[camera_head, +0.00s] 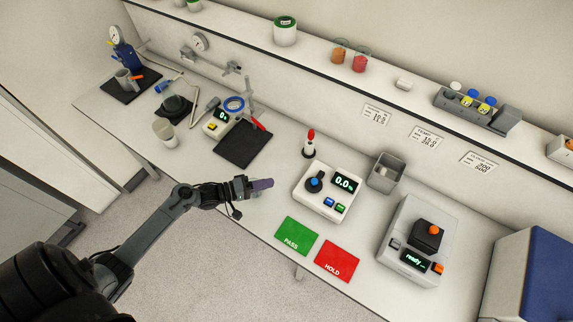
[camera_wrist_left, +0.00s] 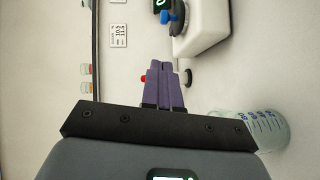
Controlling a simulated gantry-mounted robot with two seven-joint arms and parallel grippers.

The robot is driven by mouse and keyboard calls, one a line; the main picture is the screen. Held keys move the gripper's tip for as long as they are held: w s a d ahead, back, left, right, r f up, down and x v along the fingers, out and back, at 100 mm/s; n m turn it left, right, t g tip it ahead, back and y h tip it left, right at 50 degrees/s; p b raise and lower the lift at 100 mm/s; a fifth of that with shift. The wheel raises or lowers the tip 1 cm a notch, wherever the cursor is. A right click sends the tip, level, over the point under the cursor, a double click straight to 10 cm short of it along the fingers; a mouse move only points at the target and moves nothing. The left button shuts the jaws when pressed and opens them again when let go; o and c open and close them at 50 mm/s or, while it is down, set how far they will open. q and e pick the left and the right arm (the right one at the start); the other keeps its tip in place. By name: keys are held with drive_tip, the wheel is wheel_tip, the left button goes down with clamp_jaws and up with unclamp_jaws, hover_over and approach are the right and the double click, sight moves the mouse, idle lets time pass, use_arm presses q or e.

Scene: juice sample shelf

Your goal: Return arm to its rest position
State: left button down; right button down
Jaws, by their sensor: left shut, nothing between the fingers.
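My left arm comes in from the lower left in the head view. Its gripper (camera_head: 262,184) hangs at the front edge of the white bench, left of the refractometer-like device (camera_head: 328,191) reading 0.0. In the left wrist view the purple fingers (camera_wrist_left: 163,88) are pressed together with nothing between them. My right gripper does not show in either view.
A green PASS mat (camera_head: 296,236) and a red HOLD mat (camera_head: 338,261) lie at the bench front. A device showing "ready" (camera_head: 417,242) stands further right. A dark mat (camera_head: 243,143) and a red-topped bottle (camera_head: 309,144) are behind the gripper.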

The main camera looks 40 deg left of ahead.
use_arm(q)
drive_tip(key=s+d+r+m+g+y+p, duration=0.1)
drive_tip(key=s+d+r+m+p, duration=0.15)
drive_tip(key=d+r+p, duration=0.4)
drive_tip(key=s+d+r+m+g+y+p, duration=0.1)
drive_tip(key=s+d+r+y, duration=0.2)
drive_tip(key=d, duration=0.6)
drive_tip(key=s+a+r+m+g+y, duration=0.2)
drive_tip(key=s+r+m+g, duration=0.1)
drive_tip(key=s, duration=0.3)
drive_tip(key=s+a+r+m+g+y, duration=0.1)
drive_tip(key=s+r+m+g+y, duration=0.1)
drive_tip(key=s+r+m+g, duration=0.2)
drive_tip(key=shift+s+a+r+m+g+y+p, duration=0.25)
drive_tip(key=shift+s+a+m+g+y+p, duration=0.2)
drive_tip(key=shift+s+g, duration=0.4)
drive_tip(key=shift+s, duration=0.1)
